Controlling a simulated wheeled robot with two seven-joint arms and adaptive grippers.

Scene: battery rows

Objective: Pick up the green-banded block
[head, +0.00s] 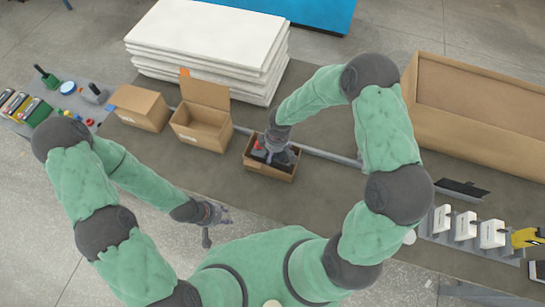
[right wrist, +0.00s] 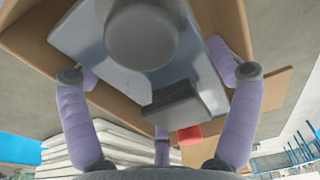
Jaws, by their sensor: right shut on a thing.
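No green band shows clearly on any block. My right gripper (head: 277,146) reaches down into a small open cardboard box (head: 270,175) near the middle of the table. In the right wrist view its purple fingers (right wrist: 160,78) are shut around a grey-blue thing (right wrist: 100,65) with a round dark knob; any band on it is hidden. Dark and red things lie in the box beside the gripper. My left gripper (head: 214,213) is open and empty at the table's near edge, left of the box.
Two cardboard boxes, one closed (head: 138,107) and one open (head: 199,130), stand left. White panels (head: 205,45) are stacked behind. A large carton (head: 475,125) stands right. Several white blocks (head: 466,226) and a yellow one (head: 527,238) stand at right. Small coloured items (head: 18,103) lie far left.

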